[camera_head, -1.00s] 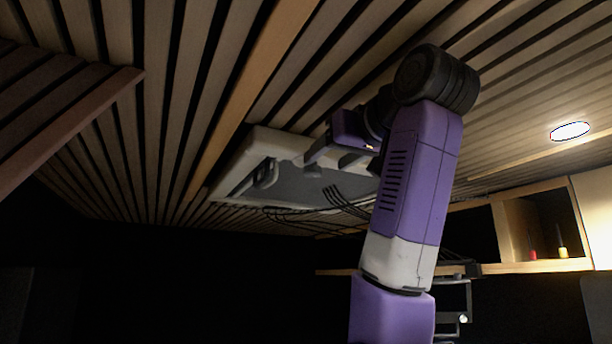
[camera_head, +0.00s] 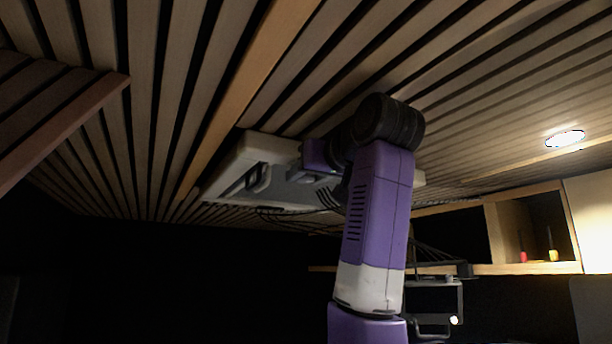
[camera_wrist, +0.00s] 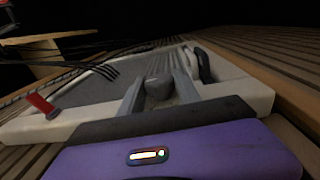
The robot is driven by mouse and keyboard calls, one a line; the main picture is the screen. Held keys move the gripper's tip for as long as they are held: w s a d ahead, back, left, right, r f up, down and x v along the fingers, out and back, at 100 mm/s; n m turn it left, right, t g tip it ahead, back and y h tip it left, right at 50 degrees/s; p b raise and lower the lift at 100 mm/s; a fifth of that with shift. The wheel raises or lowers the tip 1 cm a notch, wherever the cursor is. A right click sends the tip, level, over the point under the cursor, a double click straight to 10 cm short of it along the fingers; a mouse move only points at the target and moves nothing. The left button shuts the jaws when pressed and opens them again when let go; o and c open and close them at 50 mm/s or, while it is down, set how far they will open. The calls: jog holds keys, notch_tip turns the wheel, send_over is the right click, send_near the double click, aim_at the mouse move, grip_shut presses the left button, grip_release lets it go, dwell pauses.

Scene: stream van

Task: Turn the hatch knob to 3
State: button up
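The hatch (camera_head: 225,170) is a white frame with a grey panel, set in the slatted ceiling. My gripper (camera_wrist: 159,88) is up at the hatch, its two grey fingers spread apart. A rounded grey knob (camera_wrist: 158,86) shows between the fingers in the wrist view; I cannot tell whether they touch it. No numbers or pointer can be read on it. In the head view my arm and gripper hide the knob. A dark handle (camera_head: 262,178) sits at the hatch's left end; it also shows in the wrist view (camera_wrist: 203,65), right of the fingers.
A red lever-like part (camera_wrist: 42,105) sits on the hatch frame at left in the wrist view. Black cables (camera_head: 290,214) run along the hatch edge. A wooden shelf (camera_head: 535,225) with small items stands at right. A ceiling lamp (camera_head: 565,138) glows at upper right.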

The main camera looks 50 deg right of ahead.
grip_shut()
jog(key=shift+n+t+y, duration=0.5)
jog(key=shift+n+y, duration=1.1)
jog(key=shift+y, duration=0.8)
jog(key=o, duration=0.5)
grip_release()
jog(key=shift+d, duration=0.1)
jog(key=shift+s+a+b, duration=0.15)
jog(key=shift+s+b, duration=0.55)
jog(key=shift+s, duration=1.3)
jog(key=shift+s+a+b, duration=0.1)
jog(key=shift+s+b, duration=0.55)
jog(key=shift+s, duration=1.3)
